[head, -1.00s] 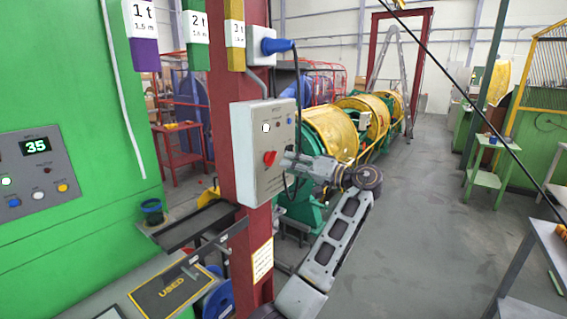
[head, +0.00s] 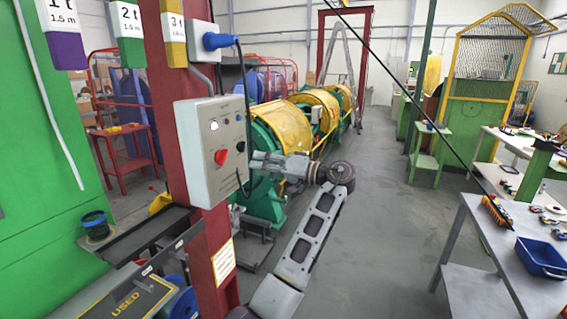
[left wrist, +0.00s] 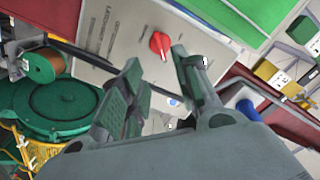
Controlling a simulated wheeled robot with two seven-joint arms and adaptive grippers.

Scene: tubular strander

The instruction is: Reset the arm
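A grey control box (head: 195,130) is mounted on the dark red post. Its red rotary knob (head: 221,157) is on the front face, with small lamps or buttons above it. My left gripper (head: 254,166) is in front of the box, to the right of the knob. In the left wrist view the two fingers (left wrist: 155,62) are spread, with the red knob (left wrist: 159,45) beyond their tips. Nothing is between the fingers, and they appear apart from the knob. My right gripper is in neither view.
The red post (head: 185,75) carries hanging weight tags and a blue plug (head: 218,41). A black tray (head: 150,236) juts out below the box. The yellow-and-green strander (head: 280,128) stands behind my arm. A grey table (head: 475,225) with a blue bin (head: 541,257) is at right; floor between is clear.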

